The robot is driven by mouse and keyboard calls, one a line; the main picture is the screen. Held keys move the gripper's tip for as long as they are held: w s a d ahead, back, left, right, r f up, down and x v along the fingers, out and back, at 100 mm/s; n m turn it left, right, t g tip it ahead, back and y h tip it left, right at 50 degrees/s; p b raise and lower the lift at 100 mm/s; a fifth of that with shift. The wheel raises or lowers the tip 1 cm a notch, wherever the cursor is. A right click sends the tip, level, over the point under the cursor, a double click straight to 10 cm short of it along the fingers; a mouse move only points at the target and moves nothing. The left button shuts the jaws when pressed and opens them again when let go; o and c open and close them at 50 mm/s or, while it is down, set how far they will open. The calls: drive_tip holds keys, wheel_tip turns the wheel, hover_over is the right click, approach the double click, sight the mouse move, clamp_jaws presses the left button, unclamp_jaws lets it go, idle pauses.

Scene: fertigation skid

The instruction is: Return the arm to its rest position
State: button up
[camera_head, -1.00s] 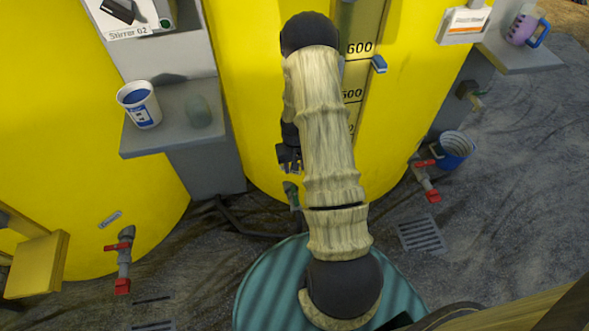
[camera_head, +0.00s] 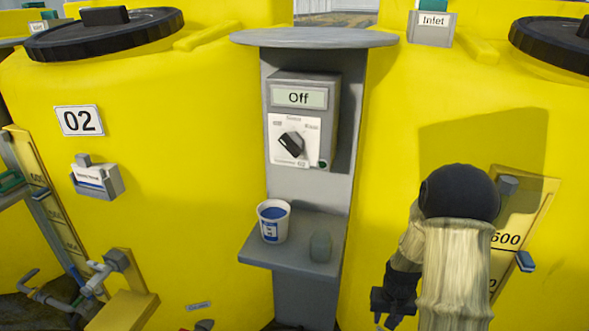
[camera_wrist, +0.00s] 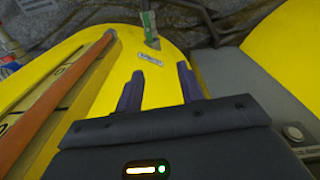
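My arm, in a pale sleeve with dark joints, stands at the lower right of the head view with its elbow raised in front of the right yellow tank (camera_head: 400,120). My gripper (camera_head: 393,305) hangs low beside the forearm there, small and dark. In the wrist view my gripper (camera_wrist: 160,72) shows two dark fingers apart with nothing between them. It points down along the yellow tank wall (camera_wrist: 110,75), toward a valve pipe (camera_wrist: 149,28) near the ground. I see no object in its hold.
A grey stand between the tanks carries a switch box (camera_head: 302,120) reading "Off". Its shelf (camera_head: 262,250) holds a white and blue cup (camera_head: 273,220) and a grey-green rounded object (camera_head: 320,246). A level gauge (camera_head: 525,215) with a blue slider (camera_head: 525,261) is right of my elbow.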

drive_tip(key=s+a+r+n+t, duration=0.1)
drive_tip(key=s+a+r, duration=0.45)
drive_tip(key=r, duration=0.25)
drive_tip(key=s+a+r+n+t, duration=0.1)
drive_tip(key=s+a+r, duration=0.4)
drive_tip(key=s+r, duration=0.3)
wheel_tip(320, 180, up, 34)
drive_tip(key=w+p, duration=0.1)
drive_tip(key=p, duration=3.2)
drive_tip(key=shift+d, duration=0.25)
